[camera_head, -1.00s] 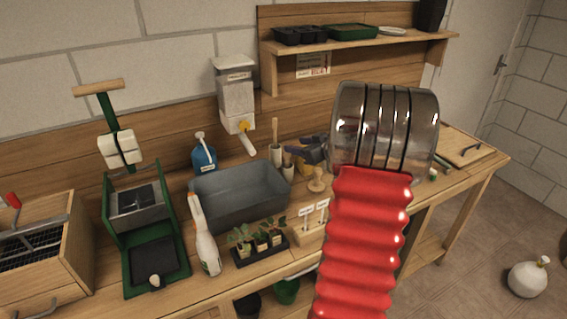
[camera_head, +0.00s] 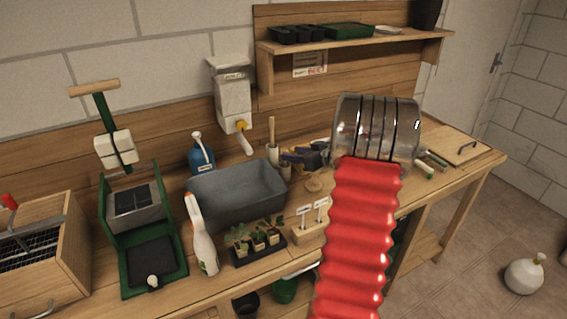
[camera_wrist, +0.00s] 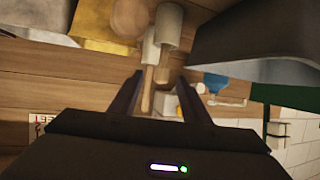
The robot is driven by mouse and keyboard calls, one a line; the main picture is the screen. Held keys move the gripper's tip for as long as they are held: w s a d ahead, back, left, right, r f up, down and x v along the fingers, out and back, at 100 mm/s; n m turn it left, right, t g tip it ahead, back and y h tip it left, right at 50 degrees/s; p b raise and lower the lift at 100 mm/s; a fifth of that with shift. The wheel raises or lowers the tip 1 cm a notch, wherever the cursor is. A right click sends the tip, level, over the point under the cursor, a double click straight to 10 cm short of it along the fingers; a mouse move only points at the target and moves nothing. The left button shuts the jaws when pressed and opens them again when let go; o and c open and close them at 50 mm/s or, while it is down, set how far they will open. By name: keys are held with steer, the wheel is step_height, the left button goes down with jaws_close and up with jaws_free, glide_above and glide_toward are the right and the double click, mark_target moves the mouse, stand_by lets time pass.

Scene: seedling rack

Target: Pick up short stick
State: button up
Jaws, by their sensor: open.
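Two holders stand side by side behind the planter, each with a wooden stick upright in it. The short stick shows in the wrist view (camera_wrist: 163,74), rising from the grey holder (camera_wrist: 169,27). The taller stick (camera_head: 271,129) stands in the pale holder (camera_head: 272,154) just beside it. My gripper (camera_head: 288,157) is at the holders from the right. In the wrist view its open fingers (camera_wrist: 160,82) spread to either side of the sticks, with nothing held. In the head view my fingers partly hide the short stick.
The grey planter (camera_head: 237,203) stands left of the holders, with a blue bottle (camera_head: 201,158) and wall dispenser (camera_head: 235,100) behind. A wooden stamp (camera_head: 313,183), label block (camera_head: 311,232) and seedling tray (camera_head: 258,252) are in front. The shelf (camera_head: 350,45) is above.

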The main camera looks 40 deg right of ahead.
mark_target(284, 163)
steer(key=shift+x, duration=2.1)
steer(key=x, duration=0.5)
steer(key=shift+w+a+r, duration=0.1)
steer(key=shift+w+r, duration=0.05)
steer(key=shift+r, duration=0.05)
jaws_close()
